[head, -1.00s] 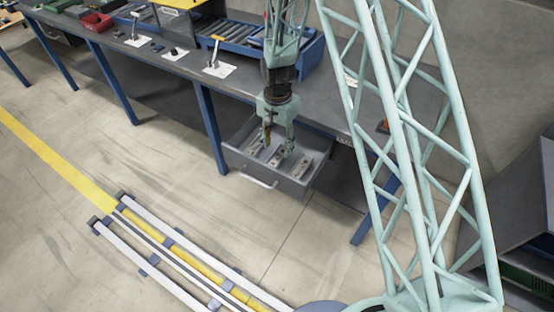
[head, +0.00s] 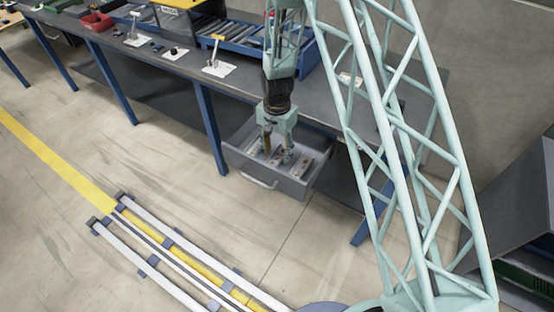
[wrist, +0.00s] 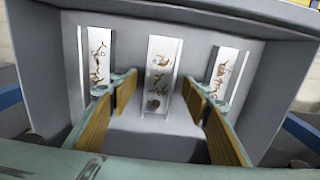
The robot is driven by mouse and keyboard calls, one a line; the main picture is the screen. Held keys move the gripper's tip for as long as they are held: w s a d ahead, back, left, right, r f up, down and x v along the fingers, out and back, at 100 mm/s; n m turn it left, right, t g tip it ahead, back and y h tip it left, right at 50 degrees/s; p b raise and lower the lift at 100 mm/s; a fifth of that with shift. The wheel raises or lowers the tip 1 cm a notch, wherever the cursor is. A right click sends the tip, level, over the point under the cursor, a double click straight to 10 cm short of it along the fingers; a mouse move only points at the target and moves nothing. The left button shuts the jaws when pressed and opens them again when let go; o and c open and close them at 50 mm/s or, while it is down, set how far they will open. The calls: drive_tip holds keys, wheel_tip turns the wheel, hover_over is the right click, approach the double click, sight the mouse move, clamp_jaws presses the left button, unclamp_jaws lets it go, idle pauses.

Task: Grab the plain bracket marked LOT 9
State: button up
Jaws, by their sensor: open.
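Three pale metal brackets lie side by side in the open grey drawer (head: 309,183): a left one (wrist: 99,52), a middle one (wrist: 158,52) and a right one (wrist: 226,70) in the wrist view. All three carry brown, rust-like patches. I cannot read a lot mark on any of them. My gripper (head: 278,156) points down into the drawer. In the wrist view my gripper (wrist: 163,92) is open, its tan-padded fingers on either side of the middle bracket's near part, with nothing held. Whether the fingers touch any bracket cannot be told.
The drawer walls close in around the brackets, with bare drawer floor between them.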

drive_tip(key=shift+f, duration=0.4)
drive_tip(key=shift+c, duration=0.6)
drive_tip(key=c, duration=0.9)
